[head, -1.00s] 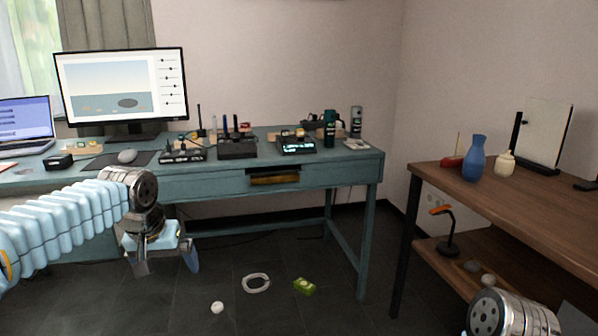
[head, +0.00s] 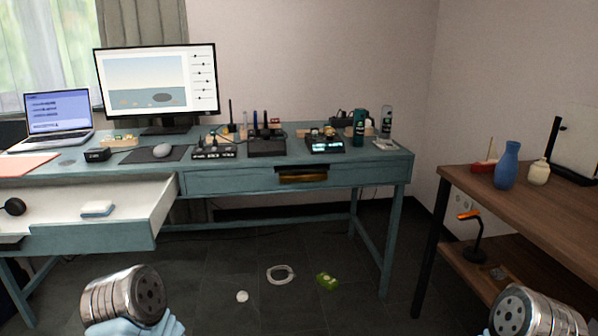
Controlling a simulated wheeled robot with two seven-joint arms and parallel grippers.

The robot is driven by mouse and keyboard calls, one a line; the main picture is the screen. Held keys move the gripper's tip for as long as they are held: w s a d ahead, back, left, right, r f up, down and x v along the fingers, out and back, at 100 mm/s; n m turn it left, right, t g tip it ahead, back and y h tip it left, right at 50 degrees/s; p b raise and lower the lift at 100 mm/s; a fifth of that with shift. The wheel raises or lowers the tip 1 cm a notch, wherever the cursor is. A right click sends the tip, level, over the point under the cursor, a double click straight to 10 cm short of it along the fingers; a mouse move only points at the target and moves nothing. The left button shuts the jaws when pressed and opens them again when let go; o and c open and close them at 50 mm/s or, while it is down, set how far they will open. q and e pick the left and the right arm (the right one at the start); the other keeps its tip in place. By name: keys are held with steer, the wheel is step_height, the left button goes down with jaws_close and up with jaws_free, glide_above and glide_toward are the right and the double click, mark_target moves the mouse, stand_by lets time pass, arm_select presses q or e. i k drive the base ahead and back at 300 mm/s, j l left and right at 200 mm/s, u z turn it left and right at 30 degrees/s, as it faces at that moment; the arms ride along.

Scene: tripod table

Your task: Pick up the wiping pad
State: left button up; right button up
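A small white pad with a light blue underside, which looks like the wiping pad (head: 97,208), lies in the open white-lined drawer (head: 135,218) at the left of the teal desk. My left wrist shows below and in front of the drawer, apart from the pad. Its fingers are below the picture's edge. My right wrist shows at the bottom right corner, and its fingers are also out of view.
A black round-headed object (head: 14,207) lies in the drawer's left part. The desk (head: 230,180) carries a laptop (head: 57,114), a monitor (head: 156,83) and several devices. A wooden table (head: 540,215) stands right. A ball, a ring and a green item lie on the floor.

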mark_target(98, 208)
steer(key=u, duration=1.45)
